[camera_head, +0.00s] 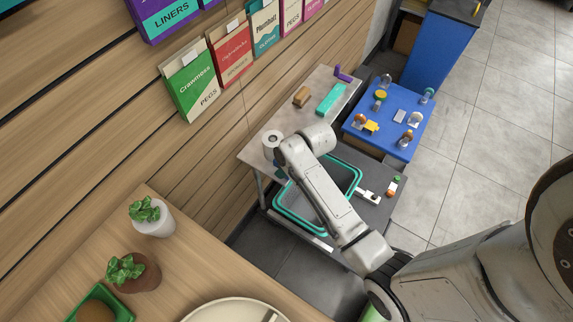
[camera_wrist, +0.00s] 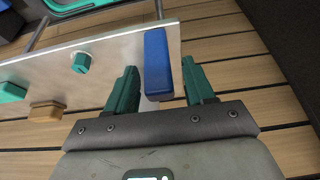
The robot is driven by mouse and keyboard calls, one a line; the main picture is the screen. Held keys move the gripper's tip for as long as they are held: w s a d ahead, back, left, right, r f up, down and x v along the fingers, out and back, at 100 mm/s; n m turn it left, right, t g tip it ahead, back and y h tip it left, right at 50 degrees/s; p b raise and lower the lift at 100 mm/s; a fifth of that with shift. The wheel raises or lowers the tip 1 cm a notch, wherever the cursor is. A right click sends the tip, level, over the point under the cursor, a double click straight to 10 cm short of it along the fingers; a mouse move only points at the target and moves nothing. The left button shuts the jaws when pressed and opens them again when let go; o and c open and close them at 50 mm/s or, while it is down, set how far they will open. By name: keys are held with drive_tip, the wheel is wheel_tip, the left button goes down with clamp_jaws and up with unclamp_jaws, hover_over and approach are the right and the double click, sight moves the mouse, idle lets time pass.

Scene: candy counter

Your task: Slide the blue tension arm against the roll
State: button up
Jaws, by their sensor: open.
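A long blue bar (camera_wrist: 156,62), which I take as the tension arm, lies near the right end of a pale work surface (camera_wrist: 110,58) in the wrist view. My gripper (camera_wrist: 160,66) is open. In the head view my arm covers this spot. I cannot pick out the roll for sure; a white cylinder (camera_head: 270,137) there could be it or part of my wrist.
A teal box (camera_wrist: 11,92), a wooden block (camera_wrist: 46,110) and a teal knob (camera_wrist: 81,62) are left of the bar. In the head view a teal-rimmed bin (camera_head: 357,176) stands under my arm, and a blue table (camera_head: 378,133) with several small items stands beyond. The slatted wall is close.

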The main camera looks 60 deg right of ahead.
sight(277, 161)
clamp_jaws()
idle(0.3)
drive_tip(key=shift+w, duration=1.65)
unclamp_jaws()
